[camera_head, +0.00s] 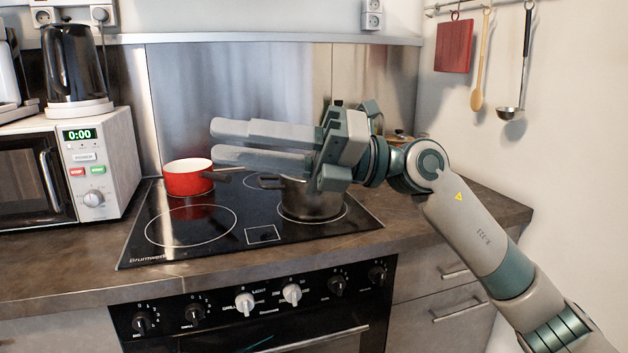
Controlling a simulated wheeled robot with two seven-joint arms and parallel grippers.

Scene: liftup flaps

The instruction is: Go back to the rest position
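My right gripper (213,141) is raised over the stove, with its arm coming in from the lower right. Its two long grey fingers point left, with a gap between them and nothing held in it. It appears above and in front of the steel pot (312,203) and partly hides it. The fingertips are near the red pot (188,178) in the picture, just above and to its right; how far apart they are in depth I cannot tell. My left gripper is not in view.
The black cooktop (190,248) is set in a brown counter above an oven with knobs (245,303). A white microwave (105,165) carrying a kettle (75,62) stands at left. A red board (454,46), wooden spoon (481,65) and ladle (519,85) hang at right.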

